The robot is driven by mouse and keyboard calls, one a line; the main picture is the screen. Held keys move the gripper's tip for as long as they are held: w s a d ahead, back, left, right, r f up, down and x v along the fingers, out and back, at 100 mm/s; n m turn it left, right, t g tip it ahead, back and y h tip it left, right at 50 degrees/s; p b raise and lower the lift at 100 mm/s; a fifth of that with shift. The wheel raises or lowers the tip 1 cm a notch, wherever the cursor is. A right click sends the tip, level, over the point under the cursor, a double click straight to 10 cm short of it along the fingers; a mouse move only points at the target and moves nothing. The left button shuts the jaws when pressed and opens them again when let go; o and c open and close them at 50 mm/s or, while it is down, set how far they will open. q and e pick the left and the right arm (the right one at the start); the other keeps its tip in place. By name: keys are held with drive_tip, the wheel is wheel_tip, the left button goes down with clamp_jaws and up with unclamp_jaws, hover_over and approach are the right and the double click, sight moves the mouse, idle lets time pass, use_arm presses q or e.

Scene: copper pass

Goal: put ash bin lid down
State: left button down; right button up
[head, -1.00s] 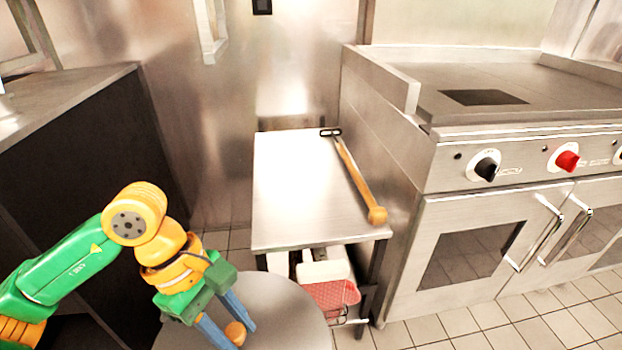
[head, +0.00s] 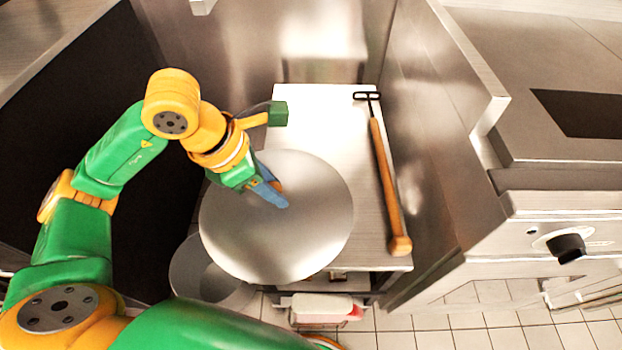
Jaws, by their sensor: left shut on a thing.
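The ash bin lid (head: 300,240) is a round grey metal disc with a small knob at its middle. My left gripper (head: 276,194) is shut on the knob, which its blue fingers mostly hide. The lid covers the left and front part of a small steel table (head: 310,105) and juts past its left and front edges. I cannot tell whether it touches the top. The ash bin (head: 190,275), a round grey vessel, stands on the floor to the left of the table, partly under the lid and open at the top. My right gripper is not in view.
A long wooden-handled tool (head: 385,180) with a dark wire head lies along the table's right side. A griddle range (head: 560,160) stands to the right, and a dark-sided counter (head: 75,115) to the left. A white container (head: 322,307) sits below the table.

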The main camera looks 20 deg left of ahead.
sight(297, 178)
use_arm(q)
drive_tip(key=w+f, duration=0.1)
drive_tip(key=w+d+f, duration=0.1)
drive_tip(key=w, duration=0.1)
drive_tip(key=w+f, duration=0.1)
drive_tip(key=w, duration=0.1)
drive_tip(key=shift+w+d, duration=0.1)
drive_tip(key=shift+d, duration=0.3)
drive_tip(key=w+f, duration=0.1)
drive_tip(key=f, duration=0.1)
drive_tip(key=w+f, duration=0.1)
drive_tip(key=w, duration=0.1)
drive_tip(key=w+d+f, duration=0.1)
drive_tip(key=f, duration=0.1)
drive_tip(key=shift+w+f, duration=0.2)
drive_tip(key=shift+f, duration=0.1)
wheel_tip(297, 178, down, 3)
drive_tip(key=shift+r, duration=0.15)
drive_tip(key=c, duration=0.5)
unclamp_jaws()
drive_tip(key=shift+c, duration=0.2)
